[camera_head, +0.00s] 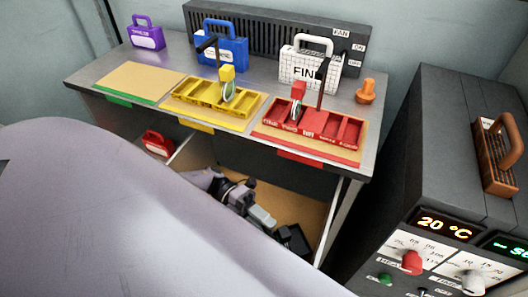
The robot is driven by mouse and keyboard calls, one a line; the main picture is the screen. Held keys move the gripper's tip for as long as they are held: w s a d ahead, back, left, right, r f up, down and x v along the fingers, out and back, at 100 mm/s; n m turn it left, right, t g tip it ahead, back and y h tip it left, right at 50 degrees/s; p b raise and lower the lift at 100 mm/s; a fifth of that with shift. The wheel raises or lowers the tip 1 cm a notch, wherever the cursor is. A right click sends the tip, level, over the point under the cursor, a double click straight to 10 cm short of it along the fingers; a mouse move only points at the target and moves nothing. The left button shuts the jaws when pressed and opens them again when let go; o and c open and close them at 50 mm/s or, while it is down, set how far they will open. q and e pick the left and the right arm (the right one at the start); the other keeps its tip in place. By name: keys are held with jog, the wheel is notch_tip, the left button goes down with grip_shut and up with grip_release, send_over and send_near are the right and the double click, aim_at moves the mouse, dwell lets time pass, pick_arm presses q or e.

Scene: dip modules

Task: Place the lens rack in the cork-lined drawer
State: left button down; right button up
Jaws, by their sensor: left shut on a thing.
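The cork-lined drawer (308,212) stands open below the bench, with bare cork around my gripper. My left gripper (292,240) appears over its right part, jaws pointing down and right. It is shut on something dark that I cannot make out. My left arm hides the drawer's near and left parts. On the bench, a yellow slotted rack (200,98) and a red slotted rack (325,127) each carry an upright piece with a round disc. I cannot tell which thing is the lens rack. My right gripper is out of view.
A bare cork mat (125,80) with a green tab lies on the bench's left. Purple (146,42), blue (232,54) and white (303,72) handled blocks stand behind. An orange knob (366,92) is at right. A dark control cabinet (440,150) stands right of the drawer.

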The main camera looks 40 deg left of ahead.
pick_arm(q)
jog(key=shift+f, duration=0.2)
jog(key=c, duration=1)
grip_release()
jog(key=shift+r, duration=0.1)
jog(key=shift+w+a+r+b, duration=0.1)
jog(key=shift+a+b, duration=0.85)
jog(key=shift+a, duration=0.95)
jog(key=shift+w+a+r+b, duration=0.1)
jog(key=shift+a+b, duration=0.8)
jog(key=shift+a, duration=0.95)
